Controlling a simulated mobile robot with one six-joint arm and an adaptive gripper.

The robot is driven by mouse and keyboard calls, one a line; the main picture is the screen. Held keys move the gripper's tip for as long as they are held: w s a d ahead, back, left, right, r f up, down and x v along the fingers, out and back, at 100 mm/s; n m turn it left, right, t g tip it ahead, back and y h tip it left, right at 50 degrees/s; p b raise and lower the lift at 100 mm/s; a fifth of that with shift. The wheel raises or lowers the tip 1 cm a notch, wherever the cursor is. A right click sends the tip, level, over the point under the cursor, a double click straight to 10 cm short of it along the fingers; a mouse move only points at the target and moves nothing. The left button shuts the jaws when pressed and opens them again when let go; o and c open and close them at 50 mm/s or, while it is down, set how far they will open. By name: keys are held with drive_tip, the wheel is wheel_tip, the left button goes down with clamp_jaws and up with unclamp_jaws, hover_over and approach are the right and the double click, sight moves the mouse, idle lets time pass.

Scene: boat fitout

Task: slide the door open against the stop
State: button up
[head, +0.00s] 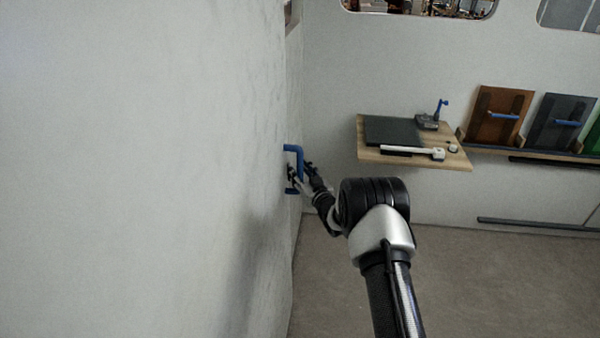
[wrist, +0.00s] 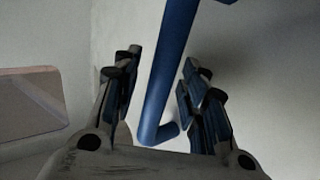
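A blue U-shaped handle (head: 298,150) stands out from a large pale panel (head: 140,170) on the left in the head view; the panel looks like the door, but its edges against the wall are hard to make out. My gripper (head: 297,177) is at the handle, partly hidden by the angle. In the wrist view the blue handle bar (wrist: 167,75) runs between the two dark fingers of my gripper (wrist: 162,64). The fingers are apart, with a visible gap on each side of the bar. No stop can be made out.
A wooden shelf (head: 375,156) with a dark plate and small tools juts from the far wall. A rack (head: 535,151) with coloured panels stands to its right. A dark bar (head: 530,226) runs low along that wall. The floor (head: 480,285) on the right is clear.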

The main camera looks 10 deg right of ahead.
drive_tip(key=shift+c, duration=0.5)
clamp_jaws()
